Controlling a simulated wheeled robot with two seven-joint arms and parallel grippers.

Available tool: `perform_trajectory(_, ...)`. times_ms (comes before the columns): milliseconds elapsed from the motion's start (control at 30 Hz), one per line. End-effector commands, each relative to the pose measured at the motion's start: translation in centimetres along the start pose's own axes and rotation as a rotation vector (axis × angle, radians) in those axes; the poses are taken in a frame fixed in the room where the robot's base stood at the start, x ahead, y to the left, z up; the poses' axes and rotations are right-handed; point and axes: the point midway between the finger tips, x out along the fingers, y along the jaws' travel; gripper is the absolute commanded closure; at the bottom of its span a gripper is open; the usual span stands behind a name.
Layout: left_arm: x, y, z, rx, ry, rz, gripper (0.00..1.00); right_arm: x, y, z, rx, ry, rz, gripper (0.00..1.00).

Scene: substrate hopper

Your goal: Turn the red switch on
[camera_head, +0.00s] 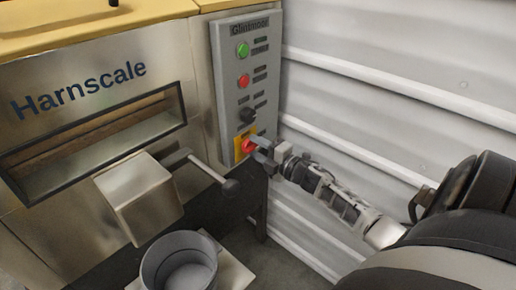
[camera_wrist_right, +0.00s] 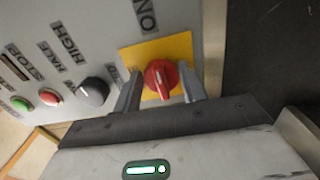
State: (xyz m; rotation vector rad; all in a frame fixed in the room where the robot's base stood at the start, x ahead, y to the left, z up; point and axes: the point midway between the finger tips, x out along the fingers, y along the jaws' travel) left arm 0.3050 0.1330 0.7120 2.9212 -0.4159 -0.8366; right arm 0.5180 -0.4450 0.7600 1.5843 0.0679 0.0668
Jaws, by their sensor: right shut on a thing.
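The red switch (camera_head: 248,146) is a round rotary knob on a yellow plate at the bottom of the grey control panel (camera_head: 230,75). In the right wrist view the red switch (camera_wrist_right: 161,78) has a raised ridge running roughly up and down the picture. The label "ON" shows above the plate there; another label at its left is partly hidden by a finger. My right gripper (camera_head: 261,148) is at the switch, one finger on each side of the knob in the wrist view (camera_wrist_right: 161,88), shut on it. My left gripper is not in view.
Above the switch are a black knob (camera_head: 248,115), a red button (camera_head: 244,80) and a green button (camera_head: 243,50). A grey bucket (camera_head: 180,262) stands under the chute (camera_head: 138,196). Ribbed wall (camera_head: 400,60) is at right.

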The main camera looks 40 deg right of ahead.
Motion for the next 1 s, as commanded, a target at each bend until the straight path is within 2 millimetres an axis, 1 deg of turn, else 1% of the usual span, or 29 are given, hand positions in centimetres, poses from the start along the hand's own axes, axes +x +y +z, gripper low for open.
perform_trajectory(33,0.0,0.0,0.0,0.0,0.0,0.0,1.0,0.0,-0.1,0.0,0.004,-0.001,-0.001,0.81)
perform_trajectory(67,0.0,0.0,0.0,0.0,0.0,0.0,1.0,0.0,-0.1,0.0,0.004,-0.001,-0.001,0.5)
perform_trajectory(100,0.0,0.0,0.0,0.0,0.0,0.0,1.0,0.0,-0.1,0.0,0.004,-0.001,-0.001,0.39)
perform_trajectory(133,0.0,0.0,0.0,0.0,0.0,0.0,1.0,0.0,-0.1,0.0,0.003,-0.001,-0.001,0.37)
perform_trajectory(433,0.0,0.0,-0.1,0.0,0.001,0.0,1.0,-0.2,-0.1,0.0,0.001,0.0,-0.001,0.37)
perform_trajectory(567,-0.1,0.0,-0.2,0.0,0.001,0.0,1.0,-1.4,-0.1,0.0,0.002,0.0,-0.004,0.37)
perform_trajectory(667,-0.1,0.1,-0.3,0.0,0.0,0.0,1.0,-3.3,-0.1,-0.1,0.001,0.001,-0.005,0.37)
perform_trajectory(1000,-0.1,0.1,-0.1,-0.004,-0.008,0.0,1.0,-11.5,-0.1,0.0,0.003,-0.002,-0.005,0.37)
